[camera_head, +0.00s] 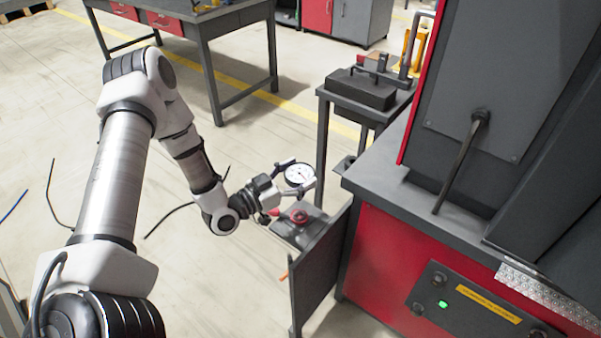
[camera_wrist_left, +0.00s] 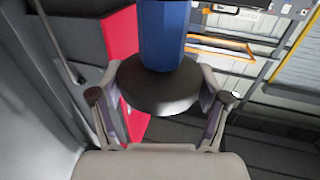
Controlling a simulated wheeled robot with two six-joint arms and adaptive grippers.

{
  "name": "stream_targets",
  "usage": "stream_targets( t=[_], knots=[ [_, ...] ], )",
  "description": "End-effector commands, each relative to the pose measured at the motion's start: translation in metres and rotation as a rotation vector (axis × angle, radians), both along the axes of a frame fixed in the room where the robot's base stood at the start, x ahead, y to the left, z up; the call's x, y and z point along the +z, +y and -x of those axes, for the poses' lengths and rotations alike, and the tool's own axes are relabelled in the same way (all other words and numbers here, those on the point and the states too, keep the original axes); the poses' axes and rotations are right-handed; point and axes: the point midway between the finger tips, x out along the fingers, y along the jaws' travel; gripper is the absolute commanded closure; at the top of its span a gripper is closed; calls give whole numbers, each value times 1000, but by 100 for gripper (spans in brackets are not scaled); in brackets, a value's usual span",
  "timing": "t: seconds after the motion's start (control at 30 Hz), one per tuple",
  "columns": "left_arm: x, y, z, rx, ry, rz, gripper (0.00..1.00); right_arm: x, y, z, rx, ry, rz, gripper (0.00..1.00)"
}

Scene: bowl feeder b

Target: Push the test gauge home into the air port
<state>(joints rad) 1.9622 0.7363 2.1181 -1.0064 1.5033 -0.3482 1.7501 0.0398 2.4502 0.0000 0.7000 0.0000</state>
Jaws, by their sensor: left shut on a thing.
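The test gauge (camera_head: 299,174), with a round white dial and dark rim, is between the fingers of my left gripper (camera_head: 302,175). The dial faces up toward the head camera. In the left wrist view, the fingers (camera_wrist_left: 160,92) close on both sides of a dark round body (camera_wrist_left: 158,98), which looks like the gauge. The gauge is near a red round knob or wheel (camera_head: 299,216) on a grey box. I cannot tell which part is the air port, nor whether the gauge touches it. My right gripper is out of view.
A dark upright panel (camera_head: 318,270) stands just below the grey box. The red and grey machine (camera_head: 400,255) fills the right side. A small stand with a dark block (camera_head: 360,90) is behind the gripper. A workbench (camera_head: 225,20) stands farther back. Floor left of the gripper is mostly open.

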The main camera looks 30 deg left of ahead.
Motion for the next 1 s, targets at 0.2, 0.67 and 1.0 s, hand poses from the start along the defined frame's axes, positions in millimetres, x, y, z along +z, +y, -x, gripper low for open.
stream_targets(
  t=[0.2, 0.67, 1.0],
  knots=[
    [-24, 0, 0, 0, 0, 0, 67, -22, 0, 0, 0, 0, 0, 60],
    [-58, 0, 0, 1, 0, 1, 67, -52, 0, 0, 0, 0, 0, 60],
    [-57, 0, 0, 1, 0, 1, 67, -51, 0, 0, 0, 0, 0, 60]
  ],
)
